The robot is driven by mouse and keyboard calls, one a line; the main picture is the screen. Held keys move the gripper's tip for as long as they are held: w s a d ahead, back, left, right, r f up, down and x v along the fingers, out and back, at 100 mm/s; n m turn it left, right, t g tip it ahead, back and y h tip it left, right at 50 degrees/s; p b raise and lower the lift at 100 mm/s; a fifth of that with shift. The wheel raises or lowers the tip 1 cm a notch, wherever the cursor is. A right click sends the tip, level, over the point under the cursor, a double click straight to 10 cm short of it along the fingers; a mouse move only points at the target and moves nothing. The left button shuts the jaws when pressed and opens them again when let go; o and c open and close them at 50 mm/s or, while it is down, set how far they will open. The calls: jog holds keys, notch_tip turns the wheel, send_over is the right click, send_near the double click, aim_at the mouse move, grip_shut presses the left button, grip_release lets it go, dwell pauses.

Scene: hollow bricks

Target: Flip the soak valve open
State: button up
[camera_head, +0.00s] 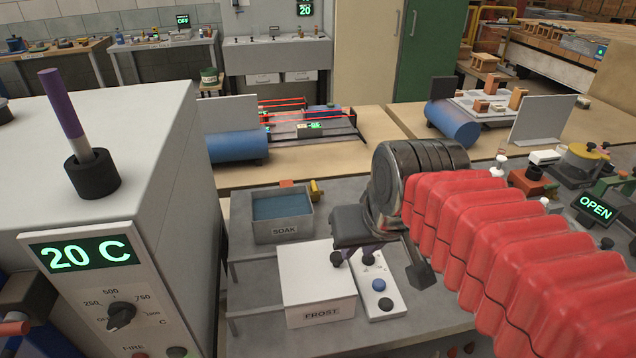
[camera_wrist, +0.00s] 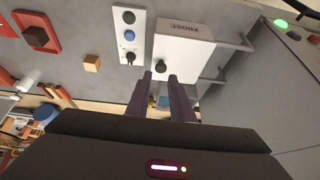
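The grey SOAK tank (camera_head: 283,228) holds dark blue water and stands on the bench in the head view. A small yellow fitting (camera_head: 316,190), which looks like the soak valve, sits at its back right corner; its exact position is too small to tell. My gripper (camera_head: 356,254) is to the right of and in front of the tank, above the FROST box and a white button panel. Its dark purple fingers are partly hidden by the wrist in the head view. In the wrist view my gripper (camera_wrist: 164,88) has its fingers apart, with nothing held between them.
The white FROST box (camera_head: 318,288) with a black knob and the button panel (camera_head: 380,290) are close below my gripper. A furnace reading 20 C (camera_head: 80,253) stands at left. An OPEN display (camera_head: 596,207) and cluttered fixtures are at right. A blue cylinder (camera_head: 238,145) lies behind the tank.

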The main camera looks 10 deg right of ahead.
aim_at(315, 185)
jog(key=w+r, duration=0.3)
jog(key=w, duration=1.6)
jog(key=w+d+f+y, duration=0.1)
jog(key=w+f, duration=0.2)
jog(key=w, duration=0.6)
jog(key=w+d+f, duration=0.2)
jog(key=w+f, duration=0.2)
jog(key=w, duration=0.4)
jog(key=shift+w+f+g+y, duration=0.3)
jog(key=shift+w+g+y, duration=0.1)
jog(key=shift+f, duration=0.15)
jog(key=x, duration=1.3)
jog(key=shift+w+f, duration=0.15)
jog(key=shift+f, duration=0.15)
jog(key=shift+c, duration=0.3)
